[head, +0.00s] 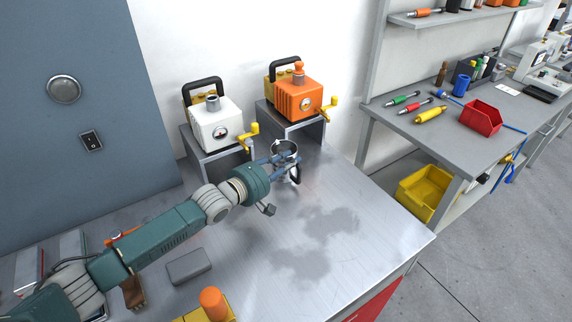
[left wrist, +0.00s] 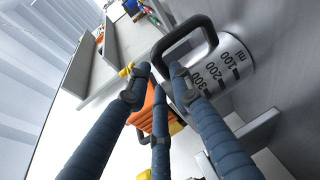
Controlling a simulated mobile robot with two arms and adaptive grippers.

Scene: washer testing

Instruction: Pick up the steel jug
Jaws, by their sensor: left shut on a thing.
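The steel jug (head: 285,148) is at the end of my left arm in the head view, over the metal bench in front of the orange machine. In the left wrist view the jug (left wrist: 235,65) shows a grey body with black ml markings and a dark handle loop. My left gripper (head: 279,163) is shut on the jug; its blue fingers (left wrist: 160,78) reach to the handle side. The fingers hide part of the jug in the head view. I cannot tell whether its base touches the bench. My right gripper is not in view.
A white machine (head: 214,124) and an orange machine (head: 298,98) with yellow cranks stand on metal stands behind the jug. A grey block (head: 189,266) lies near my arm. The bench top (head: 375,225) is clear to the right. A yellow bin (head: 425,193) sits beyond it.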

